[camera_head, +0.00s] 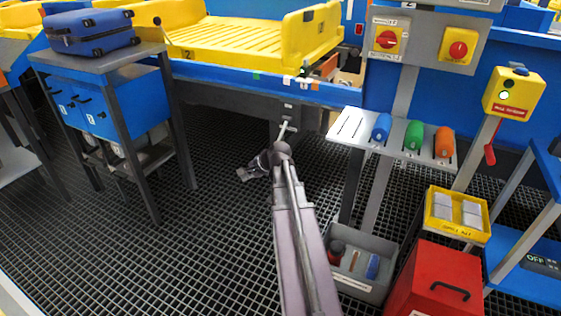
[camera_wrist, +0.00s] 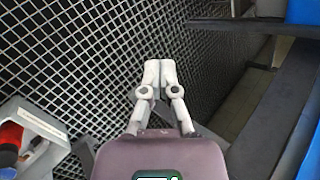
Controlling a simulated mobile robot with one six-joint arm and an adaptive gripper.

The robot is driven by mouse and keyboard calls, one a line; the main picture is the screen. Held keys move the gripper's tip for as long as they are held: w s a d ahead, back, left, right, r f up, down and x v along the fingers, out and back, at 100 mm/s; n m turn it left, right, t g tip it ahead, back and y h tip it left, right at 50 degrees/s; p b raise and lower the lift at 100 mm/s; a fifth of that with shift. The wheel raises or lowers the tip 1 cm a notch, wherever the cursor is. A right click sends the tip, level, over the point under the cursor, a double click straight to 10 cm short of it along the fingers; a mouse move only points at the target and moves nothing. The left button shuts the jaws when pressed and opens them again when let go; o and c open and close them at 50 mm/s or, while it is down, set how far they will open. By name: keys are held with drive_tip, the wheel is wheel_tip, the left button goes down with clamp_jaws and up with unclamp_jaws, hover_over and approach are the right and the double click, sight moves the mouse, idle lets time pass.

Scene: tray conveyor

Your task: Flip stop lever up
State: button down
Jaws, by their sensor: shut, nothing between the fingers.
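A red lever (camera_head: 489,153) hangs down at the lower left of a yellow box (camera_head: 513,92) with a red label, at the right of the head view; it looks like the stop lever, but the label is too small to read surely. My gripper (camera_head: 243,174) is low over the grating, far left of the red lever. In the wrist view my gripper (camera_wrist: 158,65) has its pale fingers together and empty, with grating behind them. The lever is not in the wrist view. A pale T-shaped piece (camera_head: 285,128) shows under the conveyor, just above my wrist.
A stand (camera_head: 350,125) with coloured handles, a grey bin (camera_head: 341,287), a red box (camera_head: 437,284) and a yellow tray (camera_head: 458,231) lie between my arm and the lever. A blue suitcase (camera_head: 90,32) rests on a left table. Open grating lies left of my arm.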

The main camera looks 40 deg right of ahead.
drive_tip(key=s+d+m+t+h+b, duration=0.1)
drive_tip(key=d+m+b, duration=0.1)
drive_tip(key=d, duration=0.5)
drive_tip(key=s+d+f+m+t+h+b, duration=0.1)
drive_tip(key=s+d+m+t+b, duration=0.1)
drive_tip(key=d+m, duration=0.3)
drive_tip(key=s+d+m+t+b, duration=0.1)
drive_tip(key=d+m+t+b, duration=0.1)
drive_tip(key=d, duration=0.9)
drive_tip(key=shift+s+d+f+m+h, duration=0.15)
drive_tip(key=shift+f+m+h, duration=0.2)
drive_tip(key=shift+m, duration=0.35)
drive_tip(key=shift+b, duration=0.3)
drive_tip(key=d+b+x, duration=0.1)
drive_tip(key=b+x, duration=0.3)
drive_tip(key=x, duration=0.6)
drive_tip(key=shift+a+r+p, duration=1.6)
drive_tip(key=shift+r+p, duration=0.05)
drive_tip(key=shift+r, duration=0.05)
drive_tip(key=shift+s+d+r, duration=0.1)
drive_tip(key=shift+s+r, duration=0.05)
drive_tip(key=shift+s, duration=0.1)
